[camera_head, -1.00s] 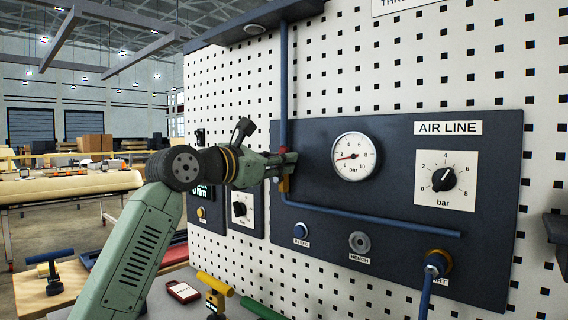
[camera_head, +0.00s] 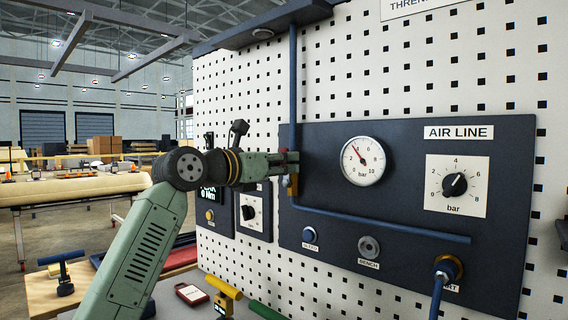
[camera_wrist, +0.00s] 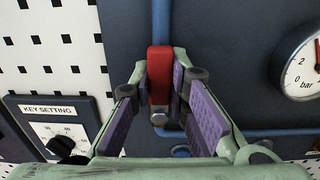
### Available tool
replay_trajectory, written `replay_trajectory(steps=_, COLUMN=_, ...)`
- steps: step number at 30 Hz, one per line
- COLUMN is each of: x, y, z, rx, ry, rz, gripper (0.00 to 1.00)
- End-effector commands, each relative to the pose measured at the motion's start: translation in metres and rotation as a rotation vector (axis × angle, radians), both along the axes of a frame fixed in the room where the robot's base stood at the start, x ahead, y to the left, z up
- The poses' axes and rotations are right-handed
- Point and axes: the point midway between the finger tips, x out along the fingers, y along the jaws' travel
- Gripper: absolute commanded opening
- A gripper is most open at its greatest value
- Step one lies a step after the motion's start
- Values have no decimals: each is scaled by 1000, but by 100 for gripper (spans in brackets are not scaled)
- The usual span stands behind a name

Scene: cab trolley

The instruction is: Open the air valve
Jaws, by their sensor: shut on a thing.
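The air valve has a red handle (camera_wrist: 160,65), which stands upright in line with the blue pipe (camera_wrist: 160,14) in the wrist view. My gripper (camera_wrist: 161,85) is shut on this handle, with a purple-padded finger on each side. In the head view my gripper (camera_head: 287,162) reaches the valve from the left and hides most of the handle. The brass valve body (camera_head: 292,187) shows just below the fingers, on the blue pipe. The gauge (camera_head: 363,159) to the right has its red needle pointing up and left, near 4 bar.
The dark AIR LINE panel (camera_head: 410,205) carries a bar knob (camera_head: 455,185), a bleed button (camera_head: 309,235), a bench port (camera_head: 369,247) and a port with a blue hose (camera_head: 437,290). A key-setting dial (camera_head: 249,212) is left of the valve. A yellow-handled tool (camera_head: 224,288) stands below.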

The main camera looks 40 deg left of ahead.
Motion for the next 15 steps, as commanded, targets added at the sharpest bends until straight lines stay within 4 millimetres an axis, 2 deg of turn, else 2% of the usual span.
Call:
replay_trajectory(steps=5, x=0, y=1, z=3, rx=-6, ry=-8, rz=1, gripper=0)
replay_trajectory(steps=6, x=0, y=1, z=3, rx=-6, ry=-8, rz=1, gripper=17)
replay_trajectory(steps=15, x=0, y=0, z=2, rx=-4, ry=-5, rz=1, gripper=37)
